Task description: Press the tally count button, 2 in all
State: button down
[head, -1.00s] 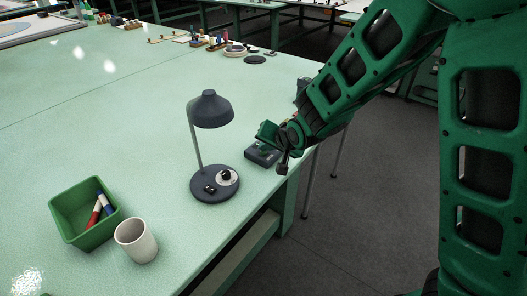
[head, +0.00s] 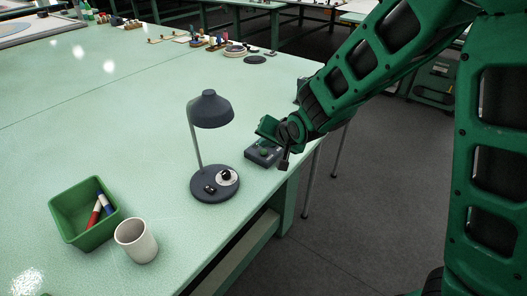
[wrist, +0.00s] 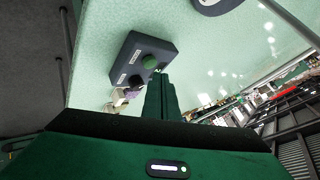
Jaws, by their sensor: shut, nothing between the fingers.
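A dark grey button box (head: 257,157) sits near the right edge of the pale green table. It also shows in the wrist view (wrist: 133,47), with a round green button (wrist: 149,62), a second, dark button and small white labels too small to read. My gripper (wrist: 160,78) is shut and empty. In the wrist view its fingertips are just short of the green button, overlapping the box's near edge. In the head view my gripper (head: 267,134) is above the box; I see no clear contact.
A grey desk lamp (head: 211,108) stands left of the box. A white cup (head: 136,241) and a green bin (head: 83,228) with red and blue markers stand at the front left. The table's middle is clear.

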notch_tip(320, 180, up, 5)
dwell(0.8)
dwell(0.6)
jog(key=s+d+r+m+g+h, duration=0.15)
jog(key=s+d, duration=0.25)
jog(key=d, duration=0.6)
jog(key=s+d+g+h, duration=0.1)
jog(key=s+d+h, duration=0.15)
jog(key=d, duration=0.65)
jog(key=s+d+g+h, duration=0.1)
jog(key=s+d, duration=0.4)
jog(key=d, duration=0.5)
jog(key=s+d+r+g, duration=0.1)
jog(key=s+d, duration=0.4)
jog(key=s, duration=0.6)
jog(key=s+d+m+g, duration=0.1)
jog(key=s+d+g, duration=0.2)
jog(key=s, duration=0.9)
jog(key=shift+s+d+r+g+y, duration=0.2)
jog(key=shift+d+r+g+y, duration=0.2)
jog(key=shift+d, duration=0.65)
jog(key=shift+m, duration=0.25)
